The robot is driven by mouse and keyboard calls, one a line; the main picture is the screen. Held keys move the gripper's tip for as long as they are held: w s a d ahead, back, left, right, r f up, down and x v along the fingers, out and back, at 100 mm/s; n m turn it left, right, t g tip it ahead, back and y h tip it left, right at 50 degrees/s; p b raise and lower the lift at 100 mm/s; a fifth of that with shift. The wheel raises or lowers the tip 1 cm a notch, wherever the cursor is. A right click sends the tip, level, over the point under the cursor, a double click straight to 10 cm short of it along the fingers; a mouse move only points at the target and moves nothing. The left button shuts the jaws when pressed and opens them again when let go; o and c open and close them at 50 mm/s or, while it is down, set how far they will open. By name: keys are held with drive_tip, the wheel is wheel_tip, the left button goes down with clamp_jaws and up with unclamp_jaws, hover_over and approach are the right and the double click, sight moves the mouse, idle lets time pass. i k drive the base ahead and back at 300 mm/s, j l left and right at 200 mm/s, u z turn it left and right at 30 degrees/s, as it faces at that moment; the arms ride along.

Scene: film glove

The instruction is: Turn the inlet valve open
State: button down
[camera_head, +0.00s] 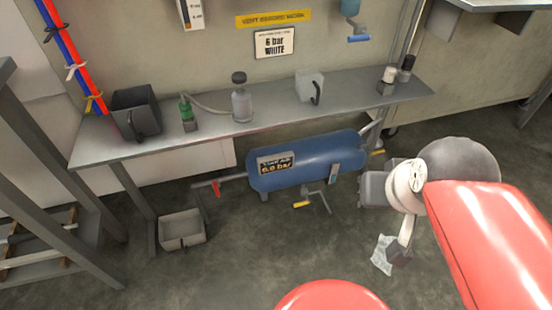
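A blue air tank (310,162) lies below the bench, with a dark label that seems to read 6.0 bar. A pipe at its left end carries a red handle (216,189). A yellow-tipped handle (302,204) hangs on piping under the tank. Another yellow handle (377,152) is at its right end. I cannot tell which is the inlet valve or how far any is turned. My red arm comes in from the right; its end, apparently my gripper (399,257), hangs low, right of the tank and apart from these handles. Its fingers cannot be made out.
A grey bench (265,122) above the tank holds a dark bin (135,112), bottles and a light jug (310,86). An open box (182,230) sits on the floor at left, near a metal rack (45,170). Floor before the tank is clear.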

sight(216, 187)
drive_tip(key=j+u, duration=0.15)
drive_tip(key=u, duration=1.05)
drive_tip(key=i+l+z, duration=0.2)
drive_tip(key=z, duration=0.25)
drive_tip(key=i, duration=0.05)
